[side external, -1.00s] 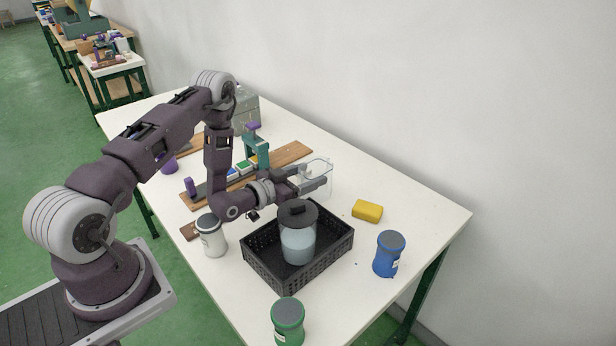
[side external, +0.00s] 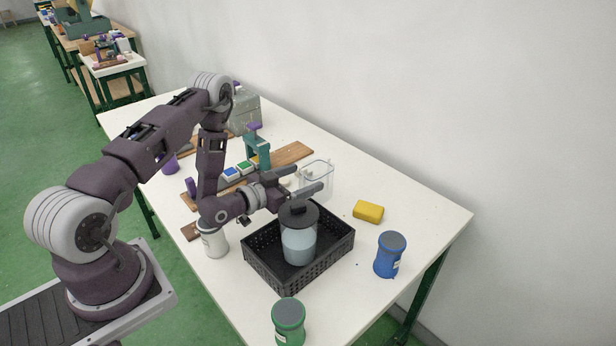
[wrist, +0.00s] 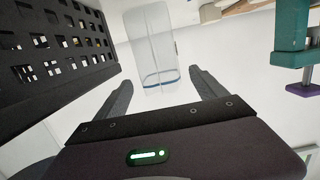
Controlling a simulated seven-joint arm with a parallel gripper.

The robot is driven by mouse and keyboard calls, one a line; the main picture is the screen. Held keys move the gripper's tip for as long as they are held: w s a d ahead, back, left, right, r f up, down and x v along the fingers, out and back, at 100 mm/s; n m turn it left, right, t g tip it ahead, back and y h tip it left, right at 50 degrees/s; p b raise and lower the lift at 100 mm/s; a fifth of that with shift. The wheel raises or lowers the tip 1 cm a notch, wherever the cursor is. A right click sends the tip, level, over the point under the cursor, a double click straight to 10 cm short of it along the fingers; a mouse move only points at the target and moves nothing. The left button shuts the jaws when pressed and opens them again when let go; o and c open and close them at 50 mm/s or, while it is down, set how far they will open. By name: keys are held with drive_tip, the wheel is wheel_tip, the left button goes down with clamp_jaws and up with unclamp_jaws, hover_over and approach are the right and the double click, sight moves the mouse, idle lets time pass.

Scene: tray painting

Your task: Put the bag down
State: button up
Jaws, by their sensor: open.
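The bag (side external: 322,175) is clear and see-through. It stands upright on the white table behind the black crate. In the wrist view the bag (wrist: 152,45) shows a blue line across the end nearest my gripper. My gripper (side external: 310,180) is open, with one finger on each side in front of the bag. In the wrist view my gripper (wrist: 160,78) has clear space between its fingers, and the bag lies just beyond their tips. I see no finger closed on it.
The black crate (side external: 267,274) holds a lidded jar (side external: 299,240) close to my gripper. A yellow sponge (side external: 368,211), a blue jar (side external: 390,256), a green jar (side external: 288,322) and a white jar (side external: 213,240) stand around. A teal clamp (side external: 258,150) is behind.

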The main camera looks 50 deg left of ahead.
wheel_tip(320, 180, up, 15)
drive_tip(key=w+d+m+g, duration=0.1)
drive_tip(key=d+m+g, duration=0.1)
drive_tip(key=d+g, duration=0.1)
drive_tip(key=s+d+r+g+y, duration=0.2)
drive_tip(key=s+d+r+g, duration=0.1)
drive_tip(key=s+r, duration=0.4)
drive_tip(key=s+d+r+g, duration=0.1)
drive_tip(key=s+d, duration=0.1)
drive_tip(key=s, duration=0.6)
drive_tip(key=s+d+r+n+g+h, duration=0.1)
drive_tip(key=s+d+g, duration=0.1)
drive_tip(key=s, duration=0.6)
drive_tip(key=s+d+r+g+h, duration=0.1)
drive_tip(key=s+d, duration=0.2)
drive_tip(key=s, duration=0.6)
drive_tip(key=shift+d+r+n+g, duration=0.3)
drive_tip(key=shift+r+n, duration=0.05)
drive_tip(key=shift+n, duration=0.05)
